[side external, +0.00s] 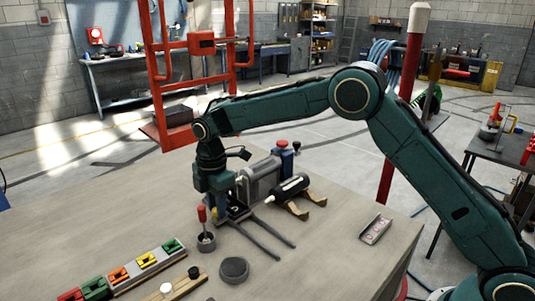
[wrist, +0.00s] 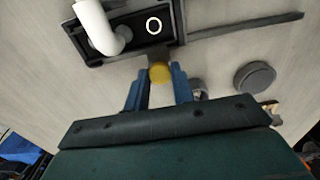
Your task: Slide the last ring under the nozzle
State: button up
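In the wrist view a black tray or carriage (wrist: 133,37) holds a pale ring (wrist: 154,25) at its right part. The white curved nozzle (wrist: 97,22) comes down over its left part, so the ring is beside the nozzle, not under it. My gripper (wrist: 160,76) has its blue fingers on either side of a yellow knob (wrist: 160,71) at the tray's near edge, and they appear to touch it. In the side view my gripper (side external: 222,203) is low beside the grey machine (side external: 262,179) and hides most of the tray.
Dark rails (side external: 268,234) run from the machine along the table. Near them stand a cup with a red-handled tool (side external: 203,223) and a dark round puck (side external: 234,269). A black cylinder (side external: 290,187) lies on wooden supports behind. A small grey tray (side external: 375,229) sits right; table between is clear.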

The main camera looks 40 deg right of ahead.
grip_shut()
jog(key=shift+w, duration=1.8)
jog(key=shift+r, duration=0.1)
jog(key=o, duration=0.6)
grip_release()
jog(key=shift+r, duration=0.1)
